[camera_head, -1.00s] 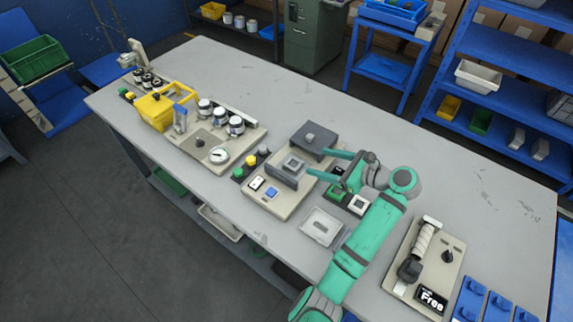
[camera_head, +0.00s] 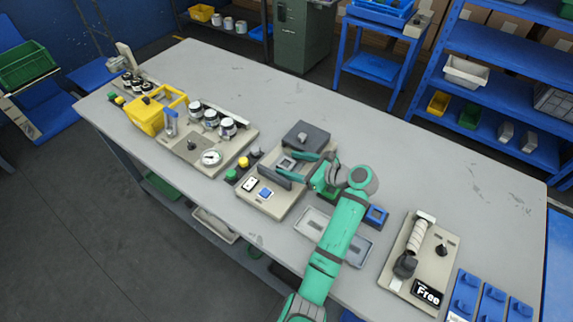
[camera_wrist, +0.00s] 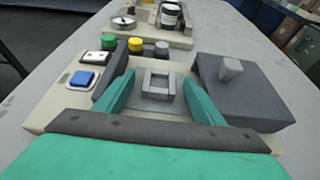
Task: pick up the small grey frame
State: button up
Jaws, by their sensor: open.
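The small grey frame (camera_wrist: 158,83) is a square ring with an open middle. It sits on a grey block of the beige machine base and also shows in the head view (camera_head: 287,163). My gripper (camera_wrist: 157,88) is open, with one green finger on each side of the frame in the wrist view. A gap shows between each finger and the frame. In the head view my gripper (camera_head: 298,166) reaches in from the right over the base, and its fingers partly cover the spot.
A dark grey block with a knob (camera_wrist: 240,88) stands close to the right finger. A dark upright plate (camera_wrist: 111,92) stands by the left finger. A blue button (camera_wrist: 82,79) is farther left. Grey trays (camera_head: 314,223) and a blue block (camera_head: 376,215) lie near my arm.

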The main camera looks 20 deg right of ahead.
jog(key=shift+w+a+f, duration=0.15)
jog(key=shift+w+a, duration=0.1)
jog(key=shift+w, duration=0.1)
jog(key=c, duration=1.1)
